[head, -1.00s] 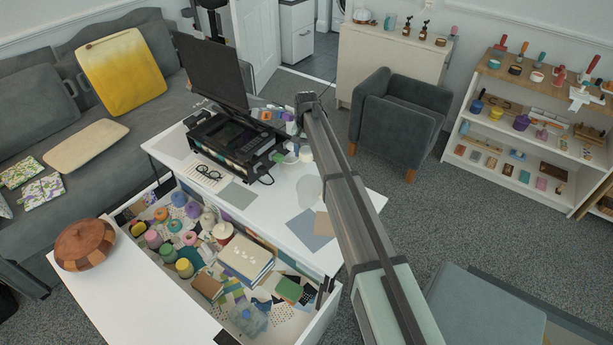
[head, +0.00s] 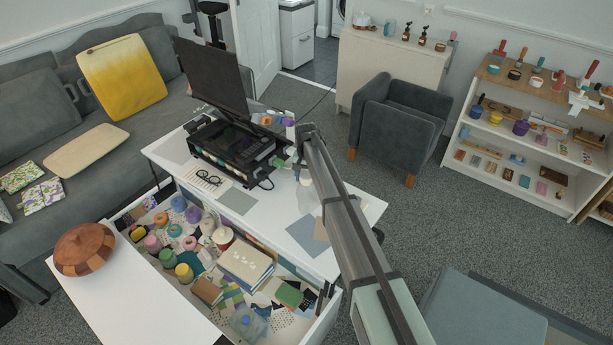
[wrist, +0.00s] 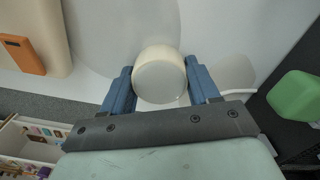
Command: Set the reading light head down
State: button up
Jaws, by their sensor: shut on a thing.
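In the wrist view, a short, round cream-white piece, which looks like the reading light head (wrist: 160,80), sits between the two blue fingers of my gripper (wrist: 160,72). The fingers are shut on its sides, and its pale round end faces the camera. A white surface lies beyond it; I cannot tell whether the piece touches it. In the head view, my arm reaches over the right part of the white desk (head: 268,210), and its end is largely hidden behind the arm links.
A black printer-like unit (head: 230,145) and a dark monitor (head: 212,78) stand on the desk left of my arm. Blue-grey sheets (head: 308,232) lie near its front edge. An open drawer (head: 325,318) full of craft items is in front. A green block (wrist: 296,98) is right in the wrist view.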

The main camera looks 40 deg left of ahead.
aim_at(307, 175)
jog(key=shift+f, duration=0.1)
jog(key=o, duration=1.3)
notch_tip(307, 175, up, 12)
jog(key=shift+r, duration=0.15)
